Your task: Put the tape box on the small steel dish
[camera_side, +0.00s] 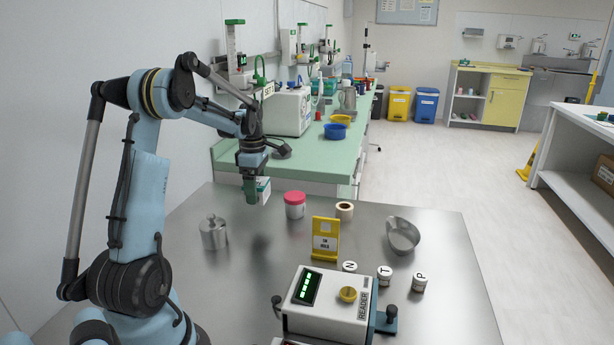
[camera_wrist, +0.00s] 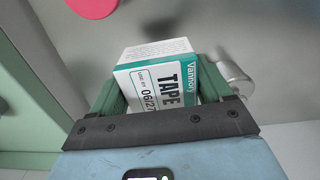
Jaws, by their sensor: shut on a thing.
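In the side view the tape box (camera_side: 264,188) is held in the air above the back left of the steel table, partly hidden by a finger. A small steel dish (camera_side: 403,236) rests on the table at the right, well apart from my gripper. It looks empty, though its inside shows only partly.
Bare table lies around the dish.

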